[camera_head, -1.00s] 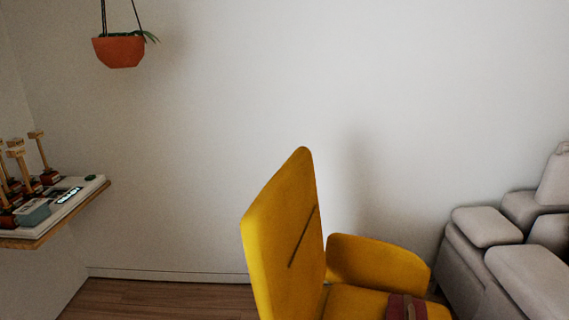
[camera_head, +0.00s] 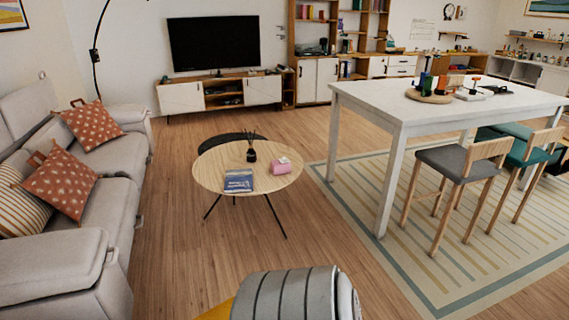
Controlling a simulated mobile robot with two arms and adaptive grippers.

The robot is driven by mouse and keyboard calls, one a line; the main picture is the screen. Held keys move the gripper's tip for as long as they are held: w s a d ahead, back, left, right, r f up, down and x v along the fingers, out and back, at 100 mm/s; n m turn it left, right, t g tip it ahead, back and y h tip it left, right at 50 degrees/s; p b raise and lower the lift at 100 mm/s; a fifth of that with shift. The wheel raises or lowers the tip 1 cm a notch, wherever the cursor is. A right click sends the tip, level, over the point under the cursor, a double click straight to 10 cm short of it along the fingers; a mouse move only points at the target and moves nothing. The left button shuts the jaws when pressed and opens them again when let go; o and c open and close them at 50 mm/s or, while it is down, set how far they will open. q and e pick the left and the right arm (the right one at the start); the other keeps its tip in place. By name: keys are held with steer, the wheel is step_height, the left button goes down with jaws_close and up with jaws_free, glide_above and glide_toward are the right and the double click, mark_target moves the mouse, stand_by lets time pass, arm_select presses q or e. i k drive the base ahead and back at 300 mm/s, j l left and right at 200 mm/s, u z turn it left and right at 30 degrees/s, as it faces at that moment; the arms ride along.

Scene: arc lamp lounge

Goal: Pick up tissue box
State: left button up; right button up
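A small pink box with a pale top, which looks like the tissue box (camera_head: 281,166), sits on the right part of a round wooden coffee table (camera_head: 217,190). It is some distance ahead, near the middle of the room. Neither of my grippers is in view.
A blue book (camera_head: 238,181) and a dark reed diffuser (camera_head: 251,154) share the coffee table. A grey sofa (camera_head: 55,255) stands at the left. A white high table (camera_head: 425,112) with stools (camera_head: 460,165) stands on a rug at the right. Wooden floor (camera_head: 190,265) is open around the coffee table.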

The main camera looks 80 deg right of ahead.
mark_target(276, 168)
steer(key=z, duration=2.65)
steer(key=i+l, duration=0.1)
steer(key=l, duration=0.3)
steer(key=i+l, duration=0.15)
steer(key=l, duration=0.3)
steer(key=i+l+z, duration=0.1)
steer(key=l, duration=0.3)
steer(key=i+l, duration=0.15)
steer(key=l, duration=0.25)
steer(key=i+l, duration=0.15)
steer(key=l, duration=0.25)
steer(key=i+z, duration=0.15)
steer(key=i, duration=0.45)
steer(key=i+z, duration=0.15)
steer(key=i, duration=0.4)
steer(key=i+j+z, duration=0.15)
steer(key=i, duration=0.45)
steer(key=i+j+z, duration=0.1)
steer(key=j, duration=0.45)
steer(key=i+j+z, duration=0.1)
steer(key=j, duration=0.5)
steer(key=i+j+z, duration=0.1)
steer(key=j, duration=0.5)
steer(key=i+j+z, duration=0.1)
steer(key=j, duration=0.5)
steer(key=i+j, duration=0.2)
steer(key=j, duration=0.4)
steer(key=z, duration=0.05)
